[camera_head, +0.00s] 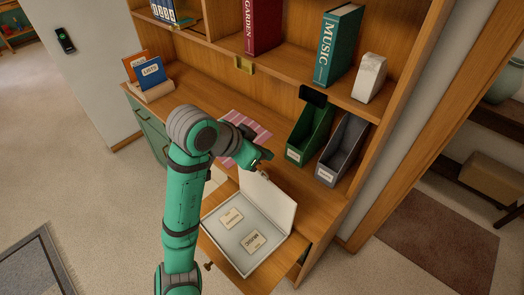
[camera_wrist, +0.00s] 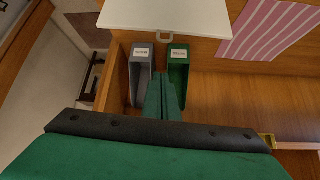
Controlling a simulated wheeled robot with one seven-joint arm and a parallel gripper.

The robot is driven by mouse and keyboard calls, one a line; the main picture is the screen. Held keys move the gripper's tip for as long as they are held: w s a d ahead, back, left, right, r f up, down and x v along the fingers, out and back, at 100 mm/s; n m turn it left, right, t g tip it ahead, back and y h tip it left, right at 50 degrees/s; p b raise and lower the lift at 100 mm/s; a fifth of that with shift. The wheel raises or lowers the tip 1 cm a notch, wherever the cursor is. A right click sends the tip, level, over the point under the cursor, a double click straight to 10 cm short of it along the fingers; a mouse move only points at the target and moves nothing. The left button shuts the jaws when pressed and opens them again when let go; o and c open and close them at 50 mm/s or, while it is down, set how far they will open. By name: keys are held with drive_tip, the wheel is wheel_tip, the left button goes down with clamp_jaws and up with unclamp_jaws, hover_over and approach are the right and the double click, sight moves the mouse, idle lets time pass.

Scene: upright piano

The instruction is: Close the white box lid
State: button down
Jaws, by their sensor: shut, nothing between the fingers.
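The white box (camera_head: 222,249) stands open on the lower wooden surface in the head view, with two labelled cards lying inside. Its lid (camera_head: 269,207) stands up from the back edge. In the wrist view, the lid (camera_wrist: 165,14) shows as a white panel at the top, with a small catch (camera_wrist: 165,36) on its edge. My gripper (camera_head: 262,160) is shut and empty, close to the lid's top edge in the head view. In the wrist view, its green fingers (camera_wrist: 163,84) appear together, with a visible gap to the lid; contact is not seen.
A green file holder (camera_head: 311,133) and a grey file holder (camera_head: 343,150) stand right of my gripper on the desk. A pink striped sheet (camera_head: 250,138) lies behind my forearm. Shelves with books (camera_head: 338,45) rise above the desk. Open carpet lies at left.

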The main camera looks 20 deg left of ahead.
sight(264, 172)
drive_tip(key=shift+f, duration=3)
drive_tip(key=shift+w, duration=0.15)
